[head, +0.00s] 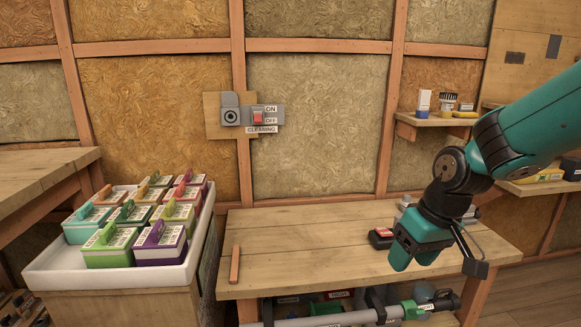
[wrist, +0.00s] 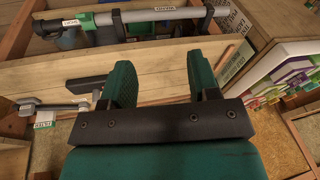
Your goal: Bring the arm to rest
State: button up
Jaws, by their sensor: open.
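My gripper (head: 413,262) is at the end of my teal arm, over the right part of the wooden workbench (head: 310,250) in the head view. Its teal fingers point down. In the wrist view my gripper (wrist: 163,70) shows two fingers spread apart with nothing between them. The fingers seem to be above the bench top; the exact height is hard to tell. A red and black item (head: 381,238) sits on the bench just left of the gripper.
A white tray (head: 62,277) of coloured boxes stands at the left. A wooden stick (head: 235,264) lies on the bench. A red switch (head: 257,117) is on the wall. A grey tube (head: 340,320) lies below the bench top. The bench's middle is clear.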

jog(key=s+a+r+n+g+y, duration=0.1)
jog(key=s+a+r, duration=0.1)
jog(key=s, duration=0.5)
jog(key=s+a+r+n, duration=0.1)
jog(key=s+a+r, duration=0.2)
jog(key=s, duration=0.5)
jog(key=s+a+r+n+g+y, duration=0.1)
jog(key=s+a+r, duration=0.1)
jog(key=s, duration=0.5)
notch_tip(320, 180, up, 21)
jog(key=p, duration=2.1)
jog(key=shift+w, duration=0.45)
